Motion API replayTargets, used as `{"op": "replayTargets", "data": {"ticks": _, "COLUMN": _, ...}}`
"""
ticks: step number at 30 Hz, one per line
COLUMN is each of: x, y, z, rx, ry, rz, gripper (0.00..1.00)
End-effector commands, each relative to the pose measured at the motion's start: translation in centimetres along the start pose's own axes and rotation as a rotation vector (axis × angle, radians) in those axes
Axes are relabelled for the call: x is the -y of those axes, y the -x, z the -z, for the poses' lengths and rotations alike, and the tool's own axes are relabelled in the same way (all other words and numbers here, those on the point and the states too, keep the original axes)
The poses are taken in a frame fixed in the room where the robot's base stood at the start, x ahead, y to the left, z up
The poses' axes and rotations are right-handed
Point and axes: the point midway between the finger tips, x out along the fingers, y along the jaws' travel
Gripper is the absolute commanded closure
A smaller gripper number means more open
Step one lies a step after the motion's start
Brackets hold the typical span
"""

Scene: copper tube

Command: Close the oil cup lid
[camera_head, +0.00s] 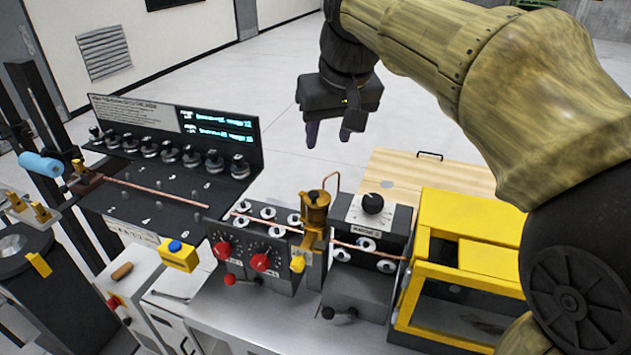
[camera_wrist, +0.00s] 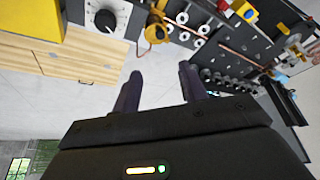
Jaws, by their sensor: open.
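The brass oil cup (camera_head: 315,220) stands upright among the machine blocks in the middle of the bench, with a dark spot on its top and a thin copper loop beside it. Whether its lid stands open is too small to tell. In the wrist view a brass part (camera_wrist: 156,30), which looks like the cup, shows at the top centre. My gripper (camera_head: 328,134) hangs above and behind the cup, well apart from it, fingers pointing down. In the wrist view my gripper (camera_wrist: 161,78) has its two dark fingers spread with nothing between them.
A copper tube (camera_head: 155,193) runs along the bench through the roller blocks. A block with a black dial (camera_head: 373,204) and a yellow-framed housing (camera_head: 470,235) stand right of the cup. Red knobs (camera_head: 222,250) sit to its left. A wooden cabinet (camera_head: 400,163) is behind; the floor beyond is clear.

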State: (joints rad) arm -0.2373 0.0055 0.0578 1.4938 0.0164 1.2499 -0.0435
Motion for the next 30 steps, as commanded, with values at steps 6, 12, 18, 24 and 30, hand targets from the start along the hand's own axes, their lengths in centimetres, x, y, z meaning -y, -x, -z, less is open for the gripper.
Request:
{"op": "replayTargets", "data": {"ticks": 6, "x": 0.1, "y": 0.0, "z": 0.0, "rx": 0.0, "ry": 0.001, "rz": 0.0, "gripper": 0.57}}
{"op": "replayTargets", "data": {"ticks": 12, "x": 0.1, "y": -1.0, "z": 0.0, "rx": 0.002, "ry": 0.001, "rz": 0.0, "gripper": 0.57}}
{"op": "replayTargets", "data": {"ticks": 18, "x": 0.0, "y": -3.9, "z": 0.0, "rx": 0.006, "ry": 0.001, "rz": 0.001, "gripper": 0.57}}
{"op": "replayTargets", "data": {"ticks": 24, "x": 0.0, "y": -7.4, "z": 0.0, "rx": 0.006, "ry": 0.001, "rz": 0.0, "gripper": 0.57}}
{"op": "replayTargets", "data": {"ticks": 30, "x": 0.1, "y": -10.9, "z": 0.0, "rx": 0.005, "ry": 0.001, "rz": 0.0, "gripper": 0.57}}
